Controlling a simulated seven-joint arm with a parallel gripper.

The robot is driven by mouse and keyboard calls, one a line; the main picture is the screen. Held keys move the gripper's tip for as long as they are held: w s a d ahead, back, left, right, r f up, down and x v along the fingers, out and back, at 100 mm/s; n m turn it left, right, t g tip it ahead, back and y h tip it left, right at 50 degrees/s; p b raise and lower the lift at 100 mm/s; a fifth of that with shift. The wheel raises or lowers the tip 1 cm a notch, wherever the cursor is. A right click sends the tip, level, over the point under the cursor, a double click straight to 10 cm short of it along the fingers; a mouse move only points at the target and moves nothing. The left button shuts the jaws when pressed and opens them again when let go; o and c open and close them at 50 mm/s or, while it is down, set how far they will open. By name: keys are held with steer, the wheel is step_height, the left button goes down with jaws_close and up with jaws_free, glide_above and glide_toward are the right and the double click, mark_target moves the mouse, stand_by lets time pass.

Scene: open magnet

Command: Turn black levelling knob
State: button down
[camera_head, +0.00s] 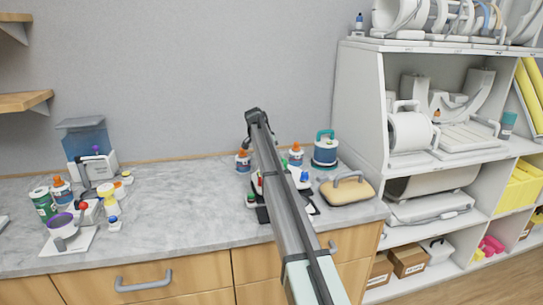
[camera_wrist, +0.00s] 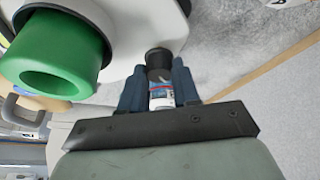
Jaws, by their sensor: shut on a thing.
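In the wrist view a small black knob (camera_wrist: 159,60) stands at the edge of a white base (camera_wrist: 125,38). My gripper (camera_wrist: 158,76) has its two dark blue fingers on either side of the knob, shut on it. A white piece with red and blue marks (camera_wrist: 161,98) shows between the fingers, behind the knob. In the head view my arm crosses the counter and hides much of the equipment there. I cannot make out the fingers or the knob in that view.
A large green hollow cylinder (camera_wrist: 57,55) is close by on the left in the wrist view. On the marble counter (camera_head: 180,200) are a tan case (camera_head: 347,192), a teal-topped jar (camera_head: 325,150) and several bottles. White shelves (camera_head: 365,110) stand at right. The counter's middle-left is clear.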

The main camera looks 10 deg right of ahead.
stand_by(0.3)
steer(key=c, duration=0.8)
jaws_free()
steer(key=v, duration=1.3)
steer(key=shift+a+r, duration=0.15)
steer(key=shift+r, duration=0.25)
steer(key=shift+a, duration=0.1)
